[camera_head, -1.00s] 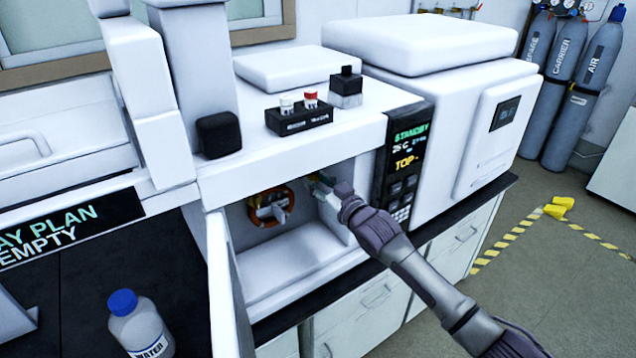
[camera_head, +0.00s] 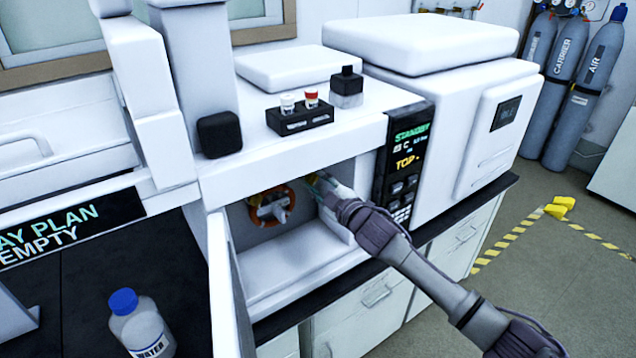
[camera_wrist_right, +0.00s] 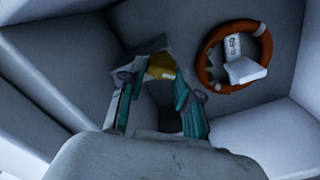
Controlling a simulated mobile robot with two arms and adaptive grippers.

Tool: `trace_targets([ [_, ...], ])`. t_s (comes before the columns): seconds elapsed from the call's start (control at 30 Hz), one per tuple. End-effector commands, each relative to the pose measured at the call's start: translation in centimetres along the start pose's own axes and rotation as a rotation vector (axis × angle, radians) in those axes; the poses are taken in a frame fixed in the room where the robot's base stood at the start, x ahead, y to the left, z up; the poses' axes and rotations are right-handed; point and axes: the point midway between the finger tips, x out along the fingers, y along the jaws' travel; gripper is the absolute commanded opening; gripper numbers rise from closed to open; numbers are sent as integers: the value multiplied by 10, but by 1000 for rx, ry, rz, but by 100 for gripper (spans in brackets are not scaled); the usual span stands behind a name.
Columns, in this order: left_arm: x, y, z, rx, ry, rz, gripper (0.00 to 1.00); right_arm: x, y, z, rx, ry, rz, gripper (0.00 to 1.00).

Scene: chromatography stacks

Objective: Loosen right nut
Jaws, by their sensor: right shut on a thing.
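The open oven compartment (camera_head: 290,279) of the white instrument holds an orange-red ring coil with a white piece (camera_head: 270,207) at its back wall. The coil also shows in the wrist view (camera_wrist_right: 256,84). My right gripper (camera_head: 322,187) reaches in at the compartment's upper right. In the wrist view its teal fingers (camera_wrist_right: 158,76) are closed around a brass-yellow nut (camera_wrist_right: 161,66) near the wall. The fingers hide part of the nut, and its thread cannot be seen. My left gripper is not in view.
The instrument's display panel (camera_head: 402,165) stands just right of the opening, close to my right forearm. A black vial rack (camera_head: 300,121) sits on top. A water bottle (camera_head: 140,325) stands on the dark bench at left. The open door (camera_head: 229,295) bounds the opening's left.

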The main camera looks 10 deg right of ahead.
Motion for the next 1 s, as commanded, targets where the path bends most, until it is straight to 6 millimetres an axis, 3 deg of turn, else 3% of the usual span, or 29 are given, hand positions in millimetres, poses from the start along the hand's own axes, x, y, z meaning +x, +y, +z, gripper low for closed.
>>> trace_targets([
  [0.5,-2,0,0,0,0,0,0,0,-3,1,-468,-1,-2,0],
  [1.0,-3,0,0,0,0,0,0,0,-4,2,-702,-1,-3,0],
])
